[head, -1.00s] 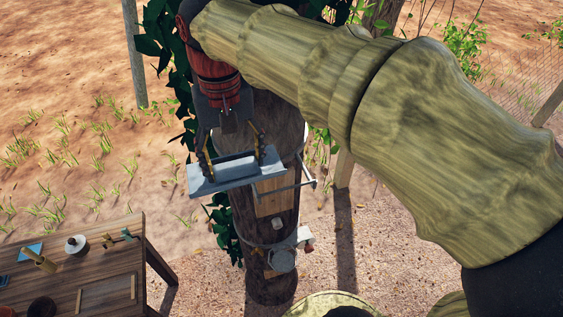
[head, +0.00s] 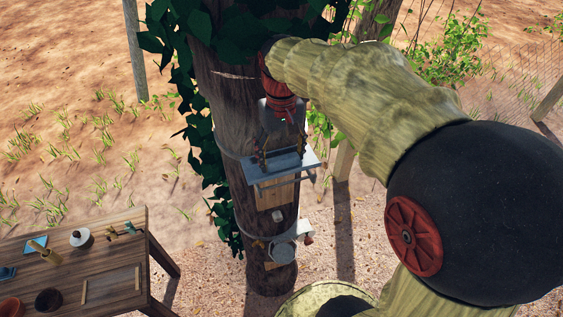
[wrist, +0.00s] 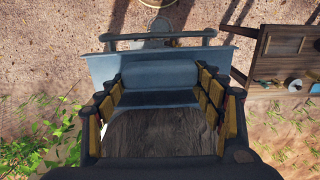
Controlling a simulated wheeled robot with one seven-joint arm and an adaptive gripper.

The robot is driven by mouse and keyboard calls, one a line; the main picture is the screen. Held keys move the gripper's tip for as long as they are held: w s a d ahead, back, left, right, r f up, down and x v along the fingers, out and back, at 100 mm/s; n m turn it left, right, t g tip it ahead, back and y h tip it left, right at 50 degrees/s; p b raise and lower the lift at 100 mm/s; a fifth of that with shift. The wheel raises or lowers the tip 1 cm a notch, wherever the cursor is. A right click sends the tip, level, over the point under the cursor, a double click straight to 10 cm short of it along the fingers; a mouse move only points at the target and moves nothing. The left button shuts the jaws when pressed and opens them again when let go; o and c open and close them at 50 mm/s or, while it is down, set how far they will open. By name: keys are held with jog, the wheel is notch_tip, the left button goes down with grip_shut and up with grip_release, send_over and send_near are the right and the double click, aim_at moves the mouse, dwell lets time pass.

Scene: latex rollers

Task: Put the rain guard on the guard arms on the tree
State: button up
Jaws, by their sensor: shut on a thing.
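The rain guard (head: 288,168), a blue-grey plate with a raised ridge, is in front of the trunk of the tree (head: 232,110) in the head view. My gripper (head: 281,152) is shut on its ridge. In the wrist view the fingers (wrist: 160,93) stand either side of the rain guard (wrist: 160,68). The guard arms (wrist: 160,38) show as a grey bar with upturned ends just beyond the guard's far edge. I cannot tell whether guard and arms touch.
A pale panel (head: 277,194) and a grey round cup (head: 281,251) are on the trunk below the guard. A wooden table (head: 110,262) with small pots and tools stands at the left. Leafy ivy (head: 196,130) climbs the trunk's left side. Open ground lies around the tree.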

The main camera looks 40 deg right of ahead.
aim_at(282, 163)
jog(key=shift+f, duration=1.55)
jog(key=o, duration=1.2)
jog(key=shift+f, duration=0.1)
